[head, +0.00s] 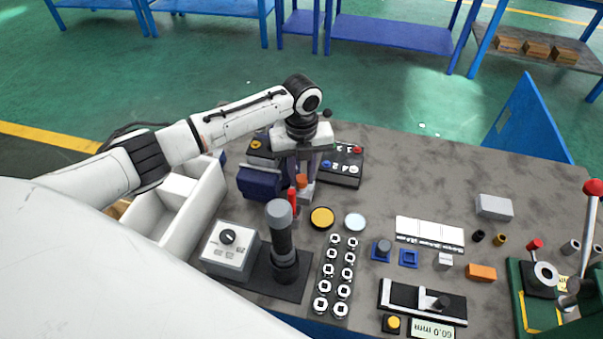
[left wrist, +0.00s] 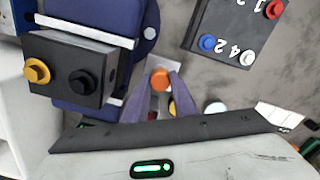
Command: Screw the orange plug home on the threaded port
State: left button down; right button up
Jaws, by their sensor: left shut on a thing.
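The orange plug (head: 302,181) is between the fingertips of my left gripper (head: 303,176), which points down and is shut on it. In the left wrist view the round top of the orange plug (left wrist: 160,79) shows between the two purple fingers (left wrist: 161,84). A light grey block (head: 306,194) is directly below the plug in the head view. The threads of the port are hidden, so I cannot tell how far the plug sits in it. My right gripper is not in view.
A blue vise (head: 260,183) stands close left of the gripper. A dark panel with numbered buttons (head: 342,167) is behind right. A red-tipped tool (head: 292,204) and a dark upright cylinder (head: 281,237) stand in front.

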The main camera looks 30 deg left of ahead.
pick_arm(q)
jog(key=m, duration=0.5)
jog(key=c, duration=1.4)
grip_release()
jog(key=shift+c, duration=0.8)
